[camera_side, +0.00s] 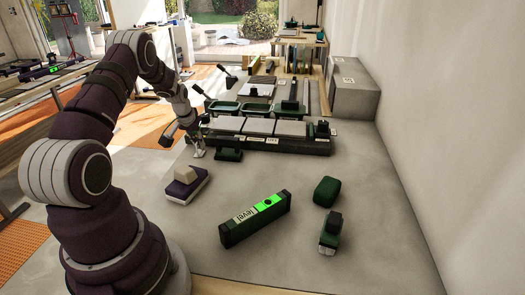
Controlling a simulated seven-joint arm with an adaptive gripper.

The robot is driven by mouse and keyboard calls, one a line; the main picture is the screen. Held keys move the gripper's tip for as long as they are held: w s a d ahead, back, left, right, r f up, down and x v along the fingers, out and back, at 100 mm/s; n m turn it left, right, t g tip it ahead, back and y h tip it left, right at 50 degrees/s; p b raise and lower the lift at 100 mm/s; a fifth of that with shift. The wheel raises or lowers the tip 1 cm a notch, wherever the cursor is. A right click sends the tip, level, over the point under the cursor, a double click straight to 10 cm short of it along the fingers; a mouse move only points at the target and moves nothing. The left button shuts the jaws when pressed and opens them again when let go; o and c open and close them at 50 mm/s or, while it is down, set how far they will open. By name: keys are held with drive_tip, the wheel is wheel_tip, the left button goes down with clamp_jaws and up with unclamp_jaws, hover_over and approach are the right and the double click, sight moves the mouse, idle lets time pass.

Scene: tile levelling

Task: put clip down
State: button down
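My gripper (195,140) points down at the left end of the dark tile rack, close to the grey work surface. It is small in this view, and I cannot tell whether its fingers are open or shut. A small pale piece (198,153) shows at the fingertips; it may be the clip or part of the fingers. Grey tiles (258,127) lie in a row on the dark rack (285,147). A dark green block (229,155) stands just right of my gripper, in front of the rack.
A green level (255,218), a green pad (326,191) and a green-black tool (330,233) lie nearer the front. Green trays (225,107) stand behind the rack. A wall rises at right.

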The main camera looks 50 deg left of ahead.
drive_tip(key=c, duration=1.2)
unclamp_jaws()
drive_tip(key=shift+f, duration=0.1)
drive_tip(key=shift+c, duration=0.2)
drive_tip(key=shift+r, duration=0.3)
drive_tip(key=v, duration=1.1)
drive_tip(key=w+d+r+m+t, duration=0.1)
drive_tip(key=w+d+r+m, duration=0.1)
drive_tip(key=d+r, duration=0.5)
drive_tip(key=s+d+m+h, duration=0.1)
drive_tip(key=s+d+m, duration=0.2)
drive_tip(key=d, duration=0.7)
drive_tip(key=s+d+r+m+t+h, duration=0.1)
drive_tip(key=s+d+m, duration=0.3)
drive_tip(key=d, duration=0.6)
drive_tip(key=shift+s+d+r+h, duration=0.2)
drive_tip(key=shift+r+h, duration=0.05)
drive_tip(key=shift+h, duration=0.35)
